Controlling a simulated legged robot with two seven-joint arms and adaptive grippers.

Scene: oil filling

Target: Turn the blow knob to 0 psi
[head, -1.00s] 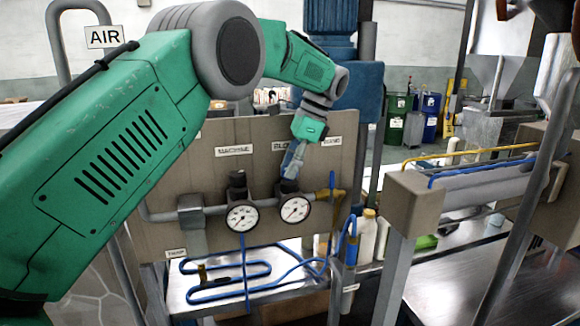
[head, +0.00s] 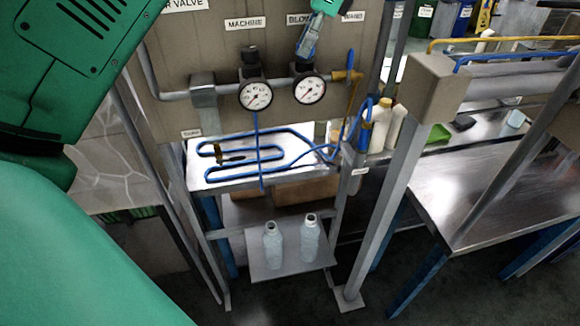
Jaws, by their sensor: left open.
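The blow knob (head: 301,69) is a dark knob on the grey-brown panel (head: 200,50), under the partly covered "BLOW" label (head: 298,19). The blow gauge (head: 309,90) sits just below it; its white dial is too small to read. My left gripper (head: 302,55) reaches down from the top, its fingers open at the blow knob and hiding part of it. I cannot tell whether the fingers touch it. My right gripper is not in view.
The machine knob (head: 250,65) and its gauge (head: 255,95) are close on the left. A blue hose (head: 270,135) lies on the shelf below. Two clear bottles (head: 272,245) stand on a lower tray (head: 290,275). A metal table (head: 490,190) is at right.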

